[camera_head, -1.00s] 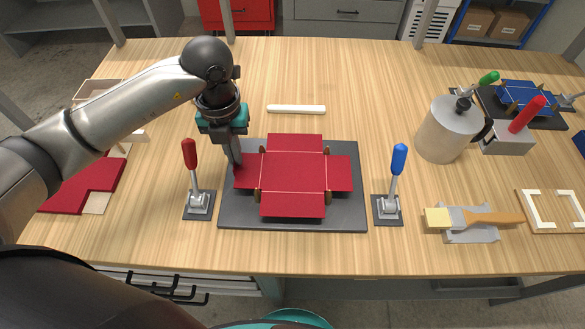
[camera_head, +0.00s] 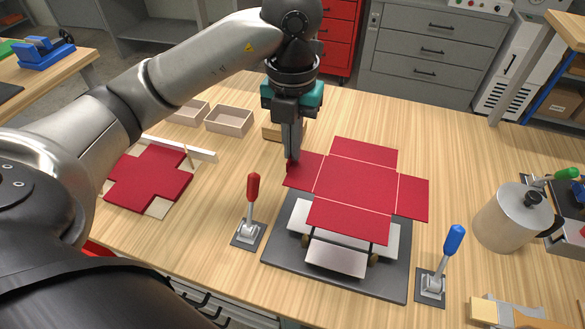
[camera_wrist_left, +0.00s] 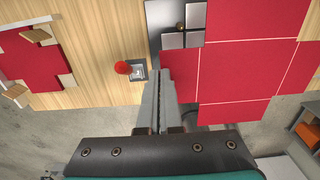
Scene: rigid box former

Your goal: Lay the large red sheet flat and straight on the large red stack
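The large red sheet (camera_head: 355,184), a cross shape with pale fold lines, is raised above the dark base plate (camera_head: 285,265) in the head view. My left gripper (camera_head: 291,158) is shut on the edge of its left flap. In the left wrist view the sheet (camera_wrist_left: 240,55) spreads out to the right of the gripper fingers (camera_wrist_left: 163,95). The large red stack (camera_head: 148,182) lies on the table at the left, on a pale board; it also shows at the left of the wrist view (camera_wrist_left: 28,60). My right gripper is out of view.
A red-handled clamp (camera_head: 252,200) stands between stack and plate, and a blue-handled clamp (camera_head: 445,260) to the plate's right. Pale grey panels (camera_head: 337,256) show on the plate. Wooden trays (camera_head: 230,120) and a white strip (camera_head: 180,148) lie behind the stack. A metal pot (camera_head: 505,218) stands at right.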

